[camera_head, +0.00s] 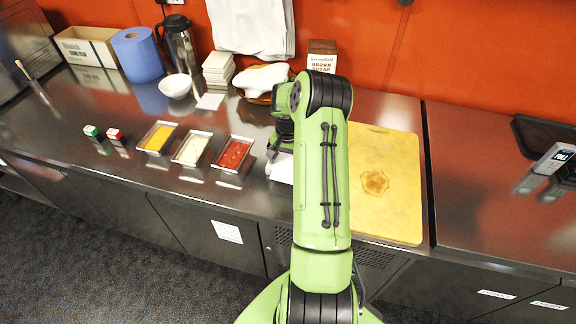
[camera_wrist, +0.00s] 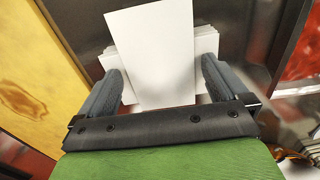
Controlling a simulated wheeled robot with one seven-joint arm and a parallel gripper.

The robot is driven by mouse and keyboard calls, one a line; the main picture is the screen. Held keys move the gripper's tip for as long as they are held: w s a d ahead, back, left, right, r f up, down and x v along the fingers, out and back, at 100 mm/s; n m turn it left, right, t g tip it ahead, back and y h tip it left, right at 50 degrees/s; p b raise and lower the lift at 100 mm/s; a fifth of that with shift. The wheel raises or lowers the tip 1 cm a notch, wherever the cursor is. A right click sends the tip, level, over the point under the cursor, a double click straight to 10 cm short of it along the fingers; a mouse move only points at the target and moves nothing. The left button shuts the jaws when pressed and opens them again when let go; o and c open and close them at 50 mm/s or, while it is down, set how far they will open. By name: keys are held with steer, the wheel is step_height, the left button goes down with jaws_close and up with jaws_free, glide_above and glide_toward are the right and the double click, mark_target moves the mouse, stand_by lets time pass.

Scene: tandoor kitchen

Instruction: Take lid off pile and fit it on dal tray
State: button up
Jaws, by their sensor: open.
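The pile of white lids (camera_head: 279,170) lies on the steel counter between the red tray and the cutting board, partly hidden behind my arm. In the wrist view the top lid (camera_wrist: 152,45) is a plain white rectangle, set askew on other white sheets (camera_wrist: 205,42). My gripper (camera_wrist: 162,78) is open above the pile, with one finger on each side of the top lid and nothing clamped. I cannot tell whether the fingers touch the pile. The dal tray, which I take as the yellow-filled one (camera_head: 158,138), stands uncovered at the left of the three trays.
A white-filled tray (camera_head: 192,149) and a red-filled tray (camera_head: 234,154) stand between the dal tray and the pile. Green (camera_head: 91,131) and red (camera_head: 114,134) small boxes stand left. The yellow cutting board (camera_head: 395,195) lies right. A bowl (camera_head: 175,86) and jug (camera_head: 181,47) are behind.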

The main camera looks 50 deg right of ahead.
steer(key=c, duration=0.8)
